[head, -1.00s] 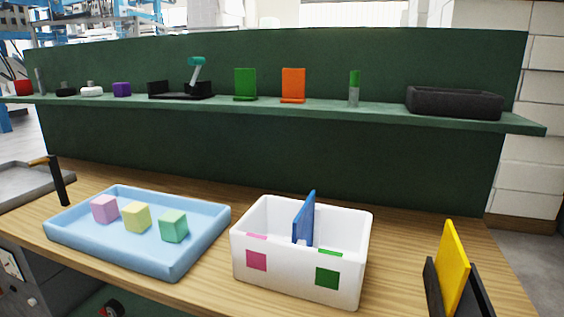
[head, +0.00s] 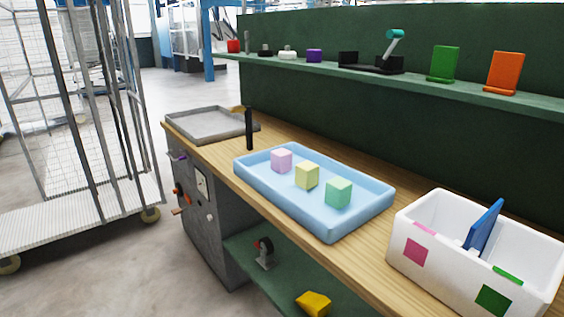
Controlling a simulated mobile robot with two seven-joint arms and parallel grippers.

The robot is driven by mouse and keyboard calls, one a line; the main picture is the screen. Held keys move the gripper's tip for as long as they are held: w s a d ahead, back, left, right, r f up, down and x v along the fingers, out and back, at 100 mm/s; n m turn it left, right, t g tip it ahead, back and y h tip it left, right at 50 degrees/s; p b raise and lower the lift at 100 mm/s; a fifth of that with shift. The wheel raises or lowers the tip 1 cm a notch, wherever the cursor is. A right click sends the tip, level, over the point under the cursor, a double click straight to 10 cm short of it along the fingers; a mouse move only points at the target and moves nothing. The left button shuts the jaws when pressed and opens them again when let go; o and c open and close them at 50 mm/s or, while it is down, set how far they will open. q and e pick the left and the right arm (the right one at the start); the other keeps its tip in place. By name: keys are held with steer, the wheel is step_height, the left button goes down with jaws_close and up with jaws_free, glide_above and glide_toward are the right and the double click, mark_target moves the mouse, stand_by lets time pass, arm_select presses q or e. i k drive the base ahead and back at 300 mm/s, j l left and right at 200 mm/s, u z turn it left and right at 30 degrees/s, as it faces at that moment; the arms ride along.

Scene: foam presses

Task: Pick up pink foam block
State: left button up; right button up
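The pink foam block (head: 281,160) is a small cube in the light blue tray (head: 297,212) on the wooden bench. It sits at the tray's far left, beside a yellow block (head: 307,175) and a green block (head: 338,192). The three blocks stand in a row, apart from each other. Neither of my grippers shows in the head view.
A white bin (head: 451,279) with a blue divider (head: 484,228) stands right of the tray. A grey tray (head: 205,128) lies at the bench's left end. A green shelf (head: 424,84) holds several items behind. A wheeled cage trolley (head: 70,225) stands left; floor between is clear.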

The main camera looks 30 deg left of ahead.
mark_target(281, 160)
steer(key=i+j, duration=0.1)
steer(key=j, duration=0.35)
steer(key=j+u, duration=0.1)
steer(key=j, duration=0.3)
steer(key=i+j, duration=0.15)
steer(key=j, duration=0.3)
steer(key=i+j+u, duration=0.1)
steer(key=j, duration=0.3)
steer(key=i+j, duration=0.15)
steer(key=j, duration=0.3)
steer(key=i+j+u, duration=0.1)
steer(key=j, duration=0.3)
steer(key=i+j, duration=0.15)
steer(key=j, duration=0.25)
steer(key=i+j+u, duration=0.1)
steer(key=j, duration=0.35)
